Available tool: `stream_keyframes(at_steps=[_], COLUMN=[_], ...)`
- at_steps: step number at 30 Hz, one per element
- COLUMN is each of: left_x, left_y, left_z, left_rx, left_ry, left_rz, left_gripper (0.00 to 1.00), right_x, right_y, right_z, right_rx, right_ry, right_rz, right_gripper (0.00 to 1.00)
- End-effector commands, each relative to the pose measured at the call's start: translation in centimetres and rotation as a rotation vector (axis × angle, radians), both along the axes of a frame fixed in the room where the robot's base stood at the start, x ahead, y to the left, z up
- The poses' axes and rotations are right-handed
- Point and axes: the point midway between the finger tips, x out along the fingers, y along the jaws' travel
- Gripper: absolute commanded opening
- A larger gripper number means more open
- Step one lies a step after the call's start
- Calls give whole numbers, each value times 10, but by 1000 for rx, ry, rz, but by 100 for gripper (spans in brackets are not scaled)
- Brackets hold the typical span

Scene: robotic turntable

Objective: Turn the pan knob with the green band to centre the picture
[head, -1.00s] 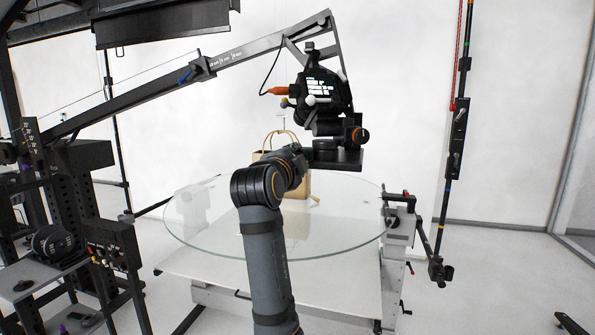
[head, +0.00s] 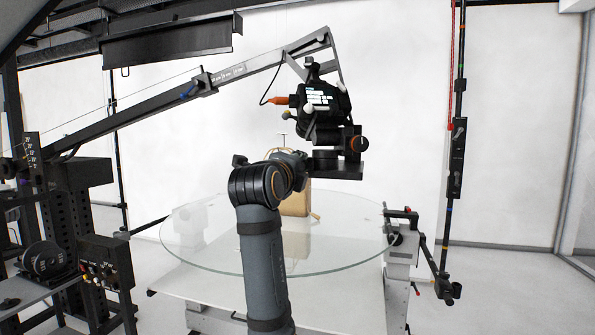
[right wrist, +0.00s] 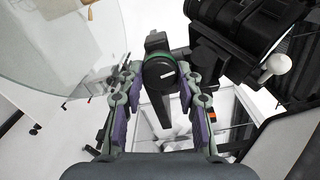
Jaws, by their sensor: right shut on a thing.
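The pan knob (right wrist: 160,72) is a dark round knob with a green band and a white mark on its face, seen in the right wrist view. My right gripper (right wrist: 160,80) has its two fingers closed on the knob's sides. In the head view my arm reaches up to the camera rig (head: 323,110) on the crane's end, but its gripper and the pan knob are hidden there. The small screen (head: 318,99) on the rig shows light blocks, too small to read. My left gripper is not in view.
A glass turntable (head: 225,255) stands below the rig, with a tan bag (head: 296,203) on it. The crane arm (head: 140,105) comes in from the left. A control box (head: 105,262) stands at lower left, and a dark pole (head: 457,140) at right.

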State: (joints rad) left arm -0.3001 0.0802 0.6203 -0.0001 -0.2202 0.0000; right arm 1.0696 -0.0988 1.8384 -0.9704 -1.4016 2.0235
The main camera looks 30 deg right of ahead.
Motion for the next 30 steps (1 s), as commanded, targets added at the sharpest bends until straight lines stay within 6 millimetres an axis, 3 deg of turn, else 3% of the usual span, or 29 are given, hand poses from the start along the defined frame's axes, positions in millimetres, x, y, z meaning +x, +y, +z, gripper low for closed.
stream_keyframes(at_steps=[15, 16, 20, 30], left_x=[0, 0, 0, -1], left_y=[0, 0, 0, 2], left_z=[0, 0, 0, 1], left_rx=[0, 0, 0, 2], left_ry=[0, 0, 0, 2], left_rz=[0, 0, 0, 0], left_gripper=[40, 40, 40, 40], right_x=[0, 0, 0, 0], right_y=[0, 0, 0, 0], right_z=[5, 5, 4, 3], right_rx=[3, 3, 6, -3], right_ry=[-21, -21, -19, -4], right_rz=[2, 2, 2, 1], right_gripper=[3, 39, 56, 58])
